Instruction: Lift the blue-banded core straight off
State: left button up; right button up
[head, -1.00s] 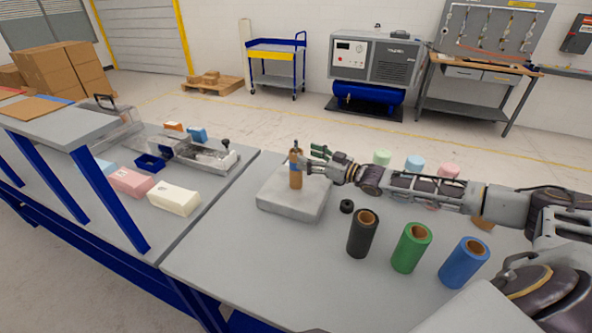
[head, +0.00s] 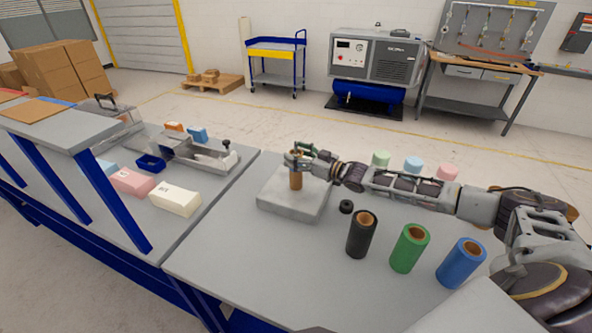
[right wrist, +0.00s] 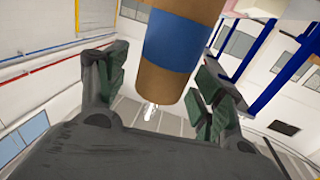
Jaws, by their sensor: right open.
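The brown core (head: 296,182) stands upright on a grey square base (head: 292,204) on the bench. Its blue band (right wrist: 174,40) shows clearly in the right wrist view. A thin bright metal tip (right wrist: 150,110) sticks out past the core's end there. My right gripper (head: 298,158) is at the core's upper part and covers its top in the head view. In the right wrist view the two green-padded fingers (right wrist: 158,88) are spread on either side of the core's end, with gaps visible. My left gripper is in neither view.
A small black ring (head: 346,206) and black (head: 361,238), green (head: 408,252) and blue (head: 460,266) rolls stand right of the base. Several pastel cylinders stand behind my right arm. A left bench holds foam blocks (head: 175,201) and a metal fixture (head: 205,157). The front bench area is clear.

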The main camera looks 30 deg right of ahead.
jog(key=shift+w+a, duration=0.15)
jog(key=shift+w, duration=0.05)
dwell(0.4)
jog(key=c, duration=1.1)
jog(key=shift+r, duration=0.1)
notch_tip(320, 180, up, 11)
jog(key=shift+f, duration=0.1)
notch_tip(320, 180, up, 17)
jog(key=p, duration=0.4)
jog(key=shift+f, duration=0.15)
dwell(1.1)
dwell(0.9)
